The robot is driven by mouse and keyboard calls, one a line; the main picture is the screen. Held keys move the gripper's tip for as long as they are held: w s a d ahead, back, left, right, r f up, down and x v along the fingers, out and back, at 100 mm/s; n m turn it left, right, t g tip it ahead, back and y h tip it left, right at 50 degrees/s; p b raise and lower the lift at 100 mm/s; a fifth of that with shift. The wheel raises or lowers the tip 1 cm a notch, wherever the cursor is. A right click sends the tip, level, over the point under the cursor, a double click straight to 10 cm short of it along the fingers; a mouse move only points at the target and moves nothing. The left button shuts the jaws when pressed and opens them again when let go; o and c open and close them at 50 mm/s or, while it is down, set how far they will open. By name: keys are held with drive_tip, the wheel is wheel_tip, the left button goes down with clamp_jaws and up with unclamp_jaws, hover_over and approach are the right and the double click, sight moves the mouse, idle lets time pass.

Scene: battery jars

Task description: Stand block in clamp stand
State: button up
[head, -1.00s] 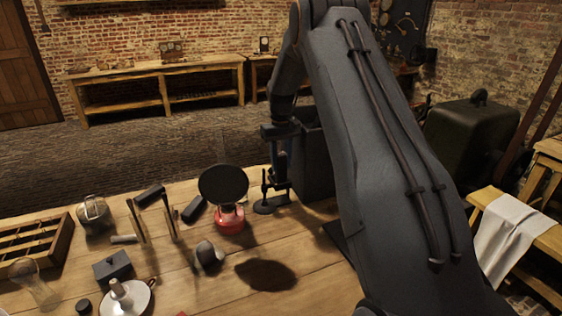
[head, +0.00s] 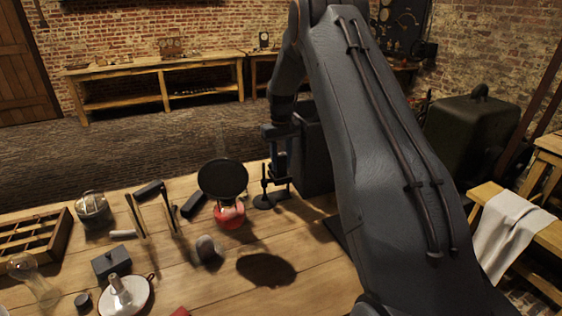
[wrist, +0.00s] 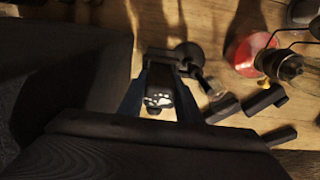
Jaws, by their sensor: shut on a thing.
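My gripper (wrist: 165,108) is shut on a dark block (wrist: 159,84) with a pale speckled end, in the wrist view between the two blue-edged fingers. In the head view my gripper (head: 278,165) hangs low over the far side of the table, and the block is hard to make out against it. A small dark stand with a round base (head: 263,202) and a thin upright rod, seemingly the clamp stand, is right beside it on the left. Its round base (wrist: 188,52) seems to show just beyond the block in the wrist view. I cannot tell whether block and stand touch.
A red lamp (head: 229,217) under a black disc (head: 222,178) stands left of the stand.

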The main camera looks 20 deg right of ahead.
sight(281, 154)
drive_tip(key=shift+f+b, duration=0.55)
drive_tip(key=shift+f, duration=0.85)
drive_tip(key=o, duration=1.3)
drive_tip(key=shift+o, duration=0.2)
drive_tip(key=shift+r+b, duration=1.15)
drive_tip(key=shift+r, duration=2.8)
